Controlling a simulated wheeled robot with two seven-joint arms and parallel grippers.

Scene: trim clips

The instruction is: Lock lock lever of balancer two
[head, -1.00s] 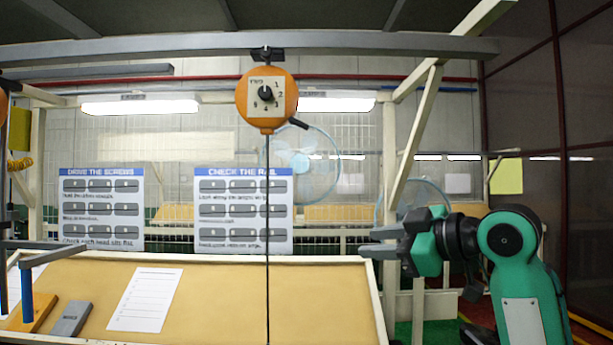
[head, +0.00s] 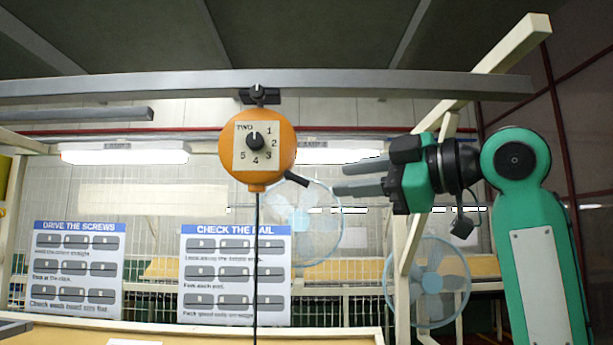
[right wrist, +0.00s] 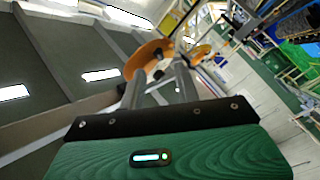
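In the right wrist view an orange body (right wrist: 148,58), probably balancer two, shows beyond the parted fingers (right wrist: 160,75); the lever is not clear there. My left gripper is out of view.
The grey overhead rail (head: 180,86) runs above the balancer, and a dark cable (head: 256,260) hangs from it. Posters (head: 235,275), a wire mesh and fans (head: 427,282) stand behind. A pale slanted beam (head: 500,55) is above my right arm. Another orange body (right wrist: 198,53) shows in the right wrist view.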

